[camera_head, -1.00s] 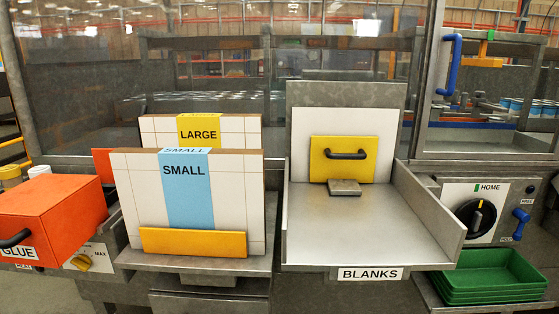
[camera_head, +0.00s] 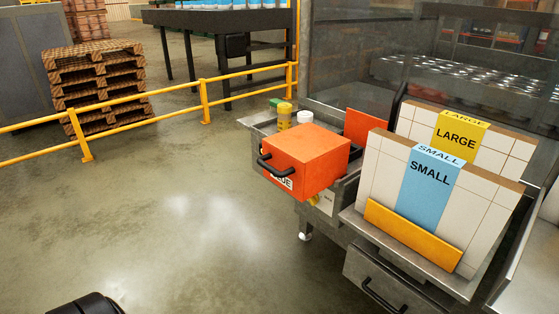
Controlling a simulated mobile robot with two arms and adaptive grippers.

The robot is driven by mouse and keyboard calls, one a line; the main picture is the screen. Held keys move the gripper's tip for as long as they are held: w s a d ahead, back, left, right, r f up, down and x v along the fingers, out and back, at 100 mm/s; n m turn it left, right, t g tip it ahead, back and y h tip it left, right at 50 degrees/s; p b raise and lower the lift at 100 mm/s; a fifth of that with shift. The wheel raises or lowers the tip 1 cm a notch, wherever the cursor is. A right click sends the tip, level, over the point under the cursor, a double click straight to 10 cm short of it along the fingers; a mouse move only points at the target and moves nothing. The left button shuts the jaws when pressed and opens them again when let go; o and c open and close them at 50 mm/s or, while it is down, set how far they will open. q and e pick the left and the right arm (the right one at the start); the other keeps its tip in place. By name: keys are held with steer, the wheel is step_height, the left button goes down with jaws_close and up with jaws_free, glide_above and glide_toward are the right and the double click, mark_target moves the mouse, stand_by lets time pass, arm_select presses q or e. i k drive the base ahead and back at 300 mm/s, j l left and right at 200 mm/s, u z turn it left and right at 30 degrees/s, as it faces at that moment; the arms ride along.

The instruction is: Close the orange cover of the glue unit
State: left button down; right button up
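The orange cover (camera_head: 305,152) of the glue unit is a box with a black handle (camera_head: 275,173) on its front left side. It sits at the left end of the machine, right of the picture's middle. A GLUE label (camera_head: 283,182), partly hidden by the handle, shows below it. I cannot tell for sure how far the cover is open. A dark rounded part at the bottom left edge looks like part of my own arm. Neither gripper's fingers show.
SMALL (camera_head: 427,190) and LARGE (camera_head: 456,137) blank stacks stand right of the cover. A yellow railing (camera_head: 205,100) and a pallet stack (camera_head: 95,85) are at the left. The floor in front is clear.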

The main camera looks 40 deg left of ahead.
mark_target(304, 160)
steer(key=u, duration=1.25)
